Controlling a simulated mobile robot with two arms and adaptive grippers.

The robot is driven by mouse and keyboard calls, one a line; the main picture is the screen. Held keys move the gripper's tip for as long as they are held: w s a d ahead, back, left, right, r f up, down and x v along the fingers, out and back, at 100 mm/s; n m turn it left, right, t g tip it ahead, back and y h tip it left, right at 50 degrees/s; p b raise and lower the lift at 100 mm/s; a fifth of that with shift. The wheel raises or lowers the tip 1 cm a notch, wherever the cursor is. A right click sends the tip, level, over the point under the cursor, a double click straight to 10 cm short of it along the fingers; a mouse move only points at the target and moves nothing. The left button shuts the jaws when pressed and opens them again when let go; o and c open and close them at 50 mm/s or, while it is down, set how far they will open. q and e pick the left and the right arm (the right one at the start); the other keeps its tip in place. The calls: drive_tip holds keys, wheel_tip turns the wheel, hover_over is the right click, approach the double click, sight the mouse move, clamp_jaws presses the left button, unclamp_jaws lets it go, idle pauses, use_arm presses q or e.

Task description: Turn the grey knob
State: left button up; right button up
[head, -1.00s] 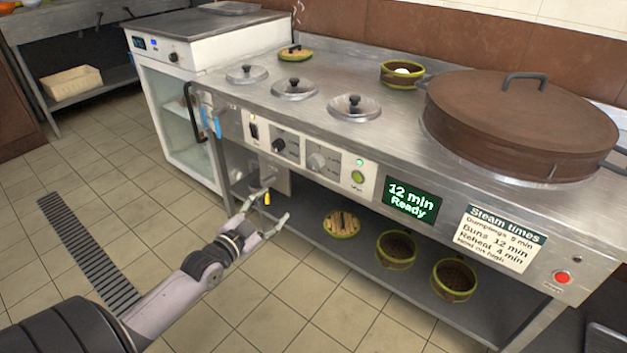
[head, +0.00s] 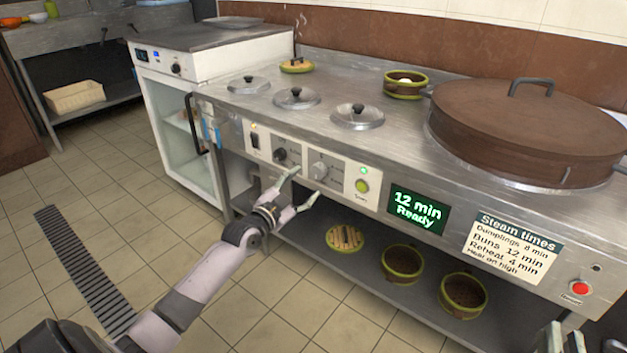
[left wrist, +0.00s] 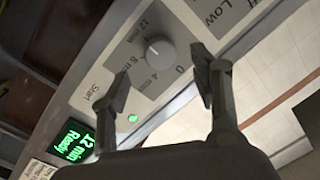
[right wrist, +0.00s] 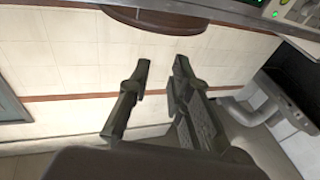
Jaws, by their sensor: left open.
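The grey knob (head: 320,170) sits on a pale panel on the stove's front, right of a black knob (head: 281,154). In the left wrist view the grey knob (left wrist: 158,51) shows beyond the fingers, between 0, 4 min, 8 min and 12 min marks; I cannot tell exactly where it points. My left gripper (head: 306,184) is open just in front of and below it, the fingertips on either side in the left wrist view; contact cannot be made out. My right gripper (right wrist: 161,64) is open and empty; part of it shows at the lower right of the head view.
A green start button (head: 362,186) and a screen (head: 417,210) reading "12 min Ready" are right of the knob. A steam times sign (head: 514,248) and a red button (head: 580,288) are further right. Baskets (head: 402,264) stand on the lower shelf.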

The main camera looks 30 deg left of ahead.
sight(316, 174)
use_arm(q)
drive_tip(key=w+b, duration=0.1)
drive_tip(key=w, duration=0.4)
drive_tip(key=shift+w+f+b, duration=0.1)
drive_tip(key=shift+w+b, duration=0.05)
drive_tip(key=shift+b, duration=0.15)
drive_tip(key=shift+w, duration=0.2)
use_arm(e)
drive_tip(key=s+r+t+y, duration=0.1)
drive_tip(key=s+r+t, duration=0.2)
drive_tip(key=r+t, duration=0.2)
drive_tip(key=shift+s+r+y, duration=0.25)
drive_tip(key=shift+r+y, duration=0.15)
drive_tip(key=shift+r, duration=0.95)
drive_tip(key=shift+a, duration=0.1)
use_arm(q)
drive_tip(key=c, duration=1.1)
drive_tip(key=shift+c, duration=0.2)
